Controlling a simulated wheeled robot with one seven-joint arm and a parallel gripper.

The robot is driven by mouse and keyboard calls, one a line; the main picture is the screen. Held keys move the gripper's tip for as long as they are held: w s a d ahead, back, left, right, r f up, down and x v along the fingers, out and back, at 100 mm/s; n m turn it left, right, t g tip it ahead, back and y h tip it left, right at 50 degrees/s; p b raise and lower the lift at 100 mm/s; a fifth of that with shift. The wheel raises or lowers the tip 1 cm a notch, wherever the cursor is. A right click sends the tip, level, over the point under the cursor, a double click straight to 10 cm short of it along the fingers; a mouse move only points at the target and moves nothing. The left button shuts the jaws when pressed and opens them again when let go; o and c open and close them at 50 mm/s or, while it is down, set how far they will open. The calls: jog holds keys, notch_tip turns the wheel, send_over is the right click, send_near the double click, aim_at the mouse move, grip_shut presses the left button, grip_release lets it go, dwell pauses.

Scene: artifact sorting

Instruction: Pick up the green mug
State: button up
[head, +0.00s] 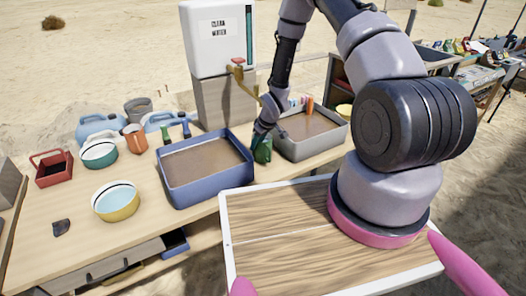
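A small dark green object, probably the green mug (263,152), is between the blue tray (207,170) and the grey tray (310,135) on the wooden table. My gripper (262,140) points down right at it from above, and its dark fingertips overlap it in the head view. The fingers are small and dark here, so I cannot tell whether they are around it or only over it. Part of the mug is hidden by the gripper and the blue tray's rim.
A white dispenser (218,38) on a grey block stands behind the trays. A yellow bowl (116,201), a teal bowl (99,153), a red box (52,168), an orange cup (135,138) and blue jugs stand at left. A dark rock (61,228) lies at front left.

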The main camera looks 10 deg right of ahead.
jog(key=shift+c, duration=0.3)
grip_shut()
dwell(1.2)
